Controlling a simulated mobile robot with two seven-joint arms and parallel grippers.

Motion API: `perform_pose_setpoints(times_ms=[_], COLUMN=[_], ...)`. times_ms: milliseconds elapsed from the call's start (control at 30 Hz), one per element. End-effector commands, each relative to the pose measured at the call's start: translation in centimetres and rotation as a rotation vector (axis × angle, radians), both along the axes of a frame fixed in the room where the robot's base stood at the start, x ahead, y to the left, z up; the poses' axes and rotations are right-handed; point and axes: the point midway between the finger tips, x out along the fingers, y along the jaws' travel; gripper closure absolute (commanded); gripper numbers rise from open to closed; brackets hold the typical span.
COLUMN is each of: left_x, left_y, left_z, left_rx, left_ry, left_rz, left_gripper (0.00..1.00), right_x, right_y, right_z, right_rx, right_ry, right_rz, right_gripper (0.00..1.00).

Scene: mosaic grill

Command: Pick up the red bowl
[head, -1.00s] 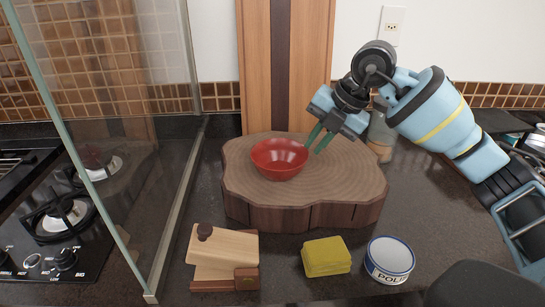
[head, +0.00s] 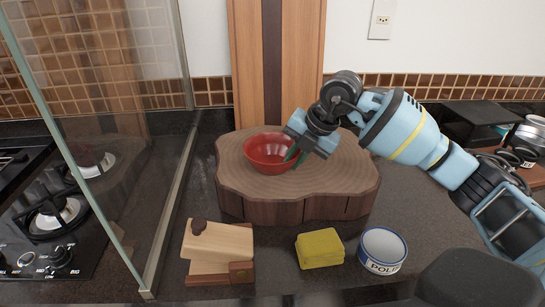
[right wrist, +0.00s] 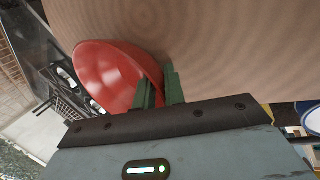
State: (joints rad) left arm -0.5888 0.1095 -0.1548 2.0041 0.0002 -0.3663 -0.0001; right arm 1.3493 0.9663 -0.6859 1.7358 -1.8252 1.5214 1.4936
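The red bowl (head: 265,150) sits upright on a thick round-edged wooden slab (head: 335,183). My right gripper (head: 295,156) is at the bowl's right side, with its green fingers apart. In the right wrist view, the fingers (right wrist: 160,88) straddle the rim of the bowl (right wrist: 108,72): one overlaps the bowl and the other is just outside it. Whether either finger touches the bowl is hard to tell. My left gripper is not in view.
In front of the slab are a wooden block holder (head: 218,250), a yellow sponge-like block (head: 320,248) and a round polish tin (head: 382,250). A glass panel (head: 130,130) and a stove (head: 50,225) stand at left. A tall wooden board (head: 278,60) is behind.

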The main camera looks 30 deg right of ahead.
Motion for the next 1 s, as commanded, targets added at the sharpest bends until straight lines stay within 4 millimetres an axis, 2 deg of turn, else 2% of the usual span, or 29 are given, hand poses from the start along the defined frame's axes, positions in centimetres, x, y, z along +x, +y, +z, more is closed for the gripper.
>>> perform_pose_setpoints(times_ms=[167,300,767,1000], left_x=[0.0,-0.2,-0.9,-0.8], left_y=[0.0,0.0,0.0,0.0], left_z=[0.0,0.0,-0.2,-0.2], left_rx=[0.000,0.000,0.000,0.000], left_ry=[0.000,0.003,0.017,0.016], left_rz=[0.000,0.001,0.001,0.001], left_gripper=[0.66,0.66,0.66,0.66], right_x=[0.0,0.0,0.1,0.1], right_y=[0.0,0.0,0.0,0.1], right_z=[0.0,0.0,0.3,2.5], right_rx=[0.001,0.001,0.001,0.003], right_ry=[-0.001,-0.001,-0.003,-0.005], right_rz=[0.000,0.000,0.000,0.001], right_gripper=[0.89,1.00,1.00,1.00])
